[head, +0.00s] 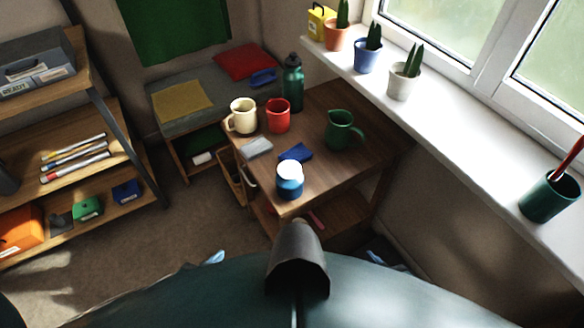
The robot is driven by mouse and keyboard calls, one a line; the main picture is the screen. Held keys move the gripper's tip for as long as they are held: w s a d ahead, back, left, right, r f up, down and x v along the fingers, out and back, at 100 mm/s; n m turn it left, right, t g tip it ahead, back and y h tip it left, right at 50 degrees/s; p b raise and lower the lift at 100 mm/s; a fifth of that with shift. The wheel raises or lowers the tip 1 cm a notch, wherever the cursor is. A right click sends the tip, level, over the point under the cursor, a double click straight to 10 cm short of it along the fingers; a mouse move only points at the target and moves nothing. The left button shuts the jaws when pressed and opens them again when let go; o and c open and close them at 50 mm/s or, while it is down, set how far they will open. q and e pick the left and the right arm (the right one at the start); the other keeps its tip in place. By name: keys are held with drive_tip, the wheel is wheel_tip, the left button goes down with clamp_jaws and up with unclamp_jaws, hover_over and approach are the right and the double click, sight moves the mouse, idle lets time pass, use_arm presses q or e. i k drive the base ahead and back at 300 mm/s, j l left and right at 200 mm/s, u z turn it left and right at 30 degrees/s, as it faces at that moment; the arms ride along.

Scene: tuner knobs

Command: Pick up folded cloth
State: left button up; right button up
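A small dark blue folded cloth (296,153) lies on the wooden table, behind a blue and white jar (289,180). A light grey flat piece (257,147), perhaps also cloth, lies to its left. I cannot tell for certain which one the task means. My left gripper (215,257) seems to show only as a small pale blue piece at the edge of my body, low in the view. My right gripper (386,258) seems to show as a similar piece further right. Both are well apart from the cloths, and their fingers are too hidden to read.
A cream mug (242,116), red mug (278,115), green bottle (292,82) and green pitcher (343,130) stand around the table (340,172). A bench (208,119) behind holds yellow and red cloths. A shelf (75,140) is left; the windowsill (465,130) holds pots.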

sight(299, 153)
drive_tip(key=j+z, duration=0.2)
drive_tip(key=z, duration=0.2)
drive_tip(key=j+z, duration=0.25)
drive_tip(key=z, duration=0.2)
drive_tip(key=j+z, duration=0.2)
drive_tip(key=j, duration=0.35)
drive_tip(key=k+j+z, duration=0.25)
drive_tip(key=j, duration=0.8)
drive_tip(key=k+j+z, duration=0.1)
drive_tip(key=j, duration=0.4)
drive_tip(key=i+j, duration=0.55)
drive_tip(key=i, duration=0.15)
